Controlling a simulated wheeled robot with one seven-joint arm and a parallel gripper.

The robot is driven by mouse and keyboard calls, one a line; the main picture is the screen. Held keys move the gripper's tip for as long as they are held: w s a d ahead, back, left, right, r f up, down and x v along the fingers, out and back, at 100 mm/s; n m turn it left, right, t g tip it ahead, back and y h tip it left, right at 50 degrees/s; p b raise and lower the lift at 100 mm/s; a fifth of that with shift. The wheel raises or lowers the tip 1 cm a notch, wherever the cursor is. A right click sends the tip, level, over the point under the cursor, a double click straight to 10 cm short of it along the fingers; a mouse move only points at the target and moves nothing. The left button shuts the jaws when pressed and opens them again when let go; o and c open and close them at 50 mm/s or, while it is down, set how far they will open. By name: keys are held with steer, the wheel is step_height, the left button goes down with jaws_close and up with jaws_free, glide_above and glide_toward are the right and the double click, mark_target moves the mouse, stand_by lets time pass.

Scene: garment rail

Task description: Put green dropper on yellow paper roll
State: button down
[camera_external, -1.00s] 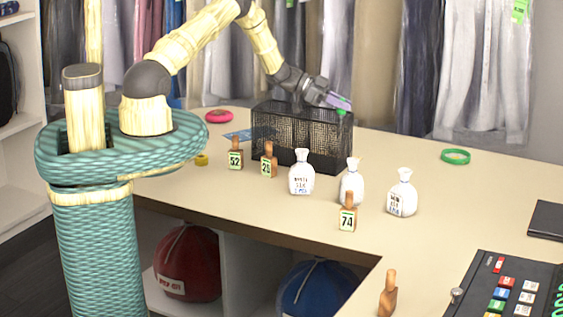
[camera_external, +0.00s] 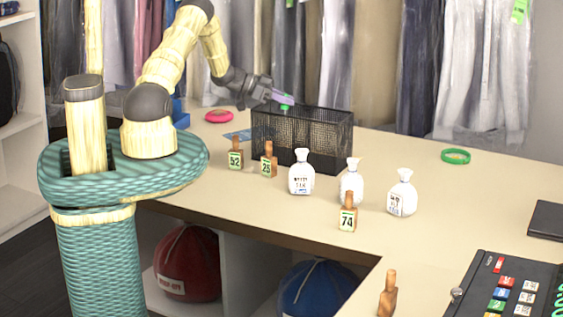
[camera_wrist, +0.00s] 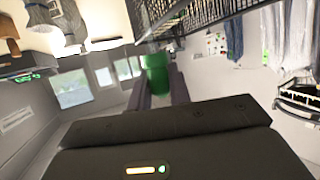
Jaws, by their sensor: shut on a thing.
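My gripper (camera_external: 286,103) is shut on the green dropper (camera_wrist: 155,72). In the wrist view the dropper is a green cylinder between the two dark fingers. In the external view a small green part of the dropper (camera_external: 285,107) shows below the purple fingertips, at the left end of the black mesh basket and about level with its rim. I cannot tell whether it is above the basket or behind it. The yellow paper roll is not visible now; the spot where it showed is covered by my teal body.
The black mesh basket (camera_external: 330,137) stands at the counter's back. Wooden number stamps (camera_external: 235,155) and several white bottles (camera_external: 301,173) stand in front of it. A pink ring (camera_external: 218,116) lies left of it, a green ring (camera_external: 456,156) right.

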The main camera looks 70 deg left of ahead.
steer(key=s+a+f+n+y+b, duration=0.2)
steer(key=s+a+y+b, duration=0.15)
steer(key=s+a, duration=0.75)
steer(key=n+y+b, duration=0.1)
steer(key=n+b, duration=0.1)
steer(key=b, duration=0.2)
glide_above(201, 156)
steer(key=f, duration=0.1)
steer(key=shift+d, duration=0.1)
steer(key=shift+p, duration=0.3)
steer(key=shift+f+p, duration=0.95)
steer(key=shift+f, duration=2)
steer(key=shift+f, duration=0.1)
step_height(201, 156, down, 4)
steer(key=shift+r+p, duration=0.15)
steer(key=shift+p, duration=0.65)
steer(key=shift+f, duration=0.2)
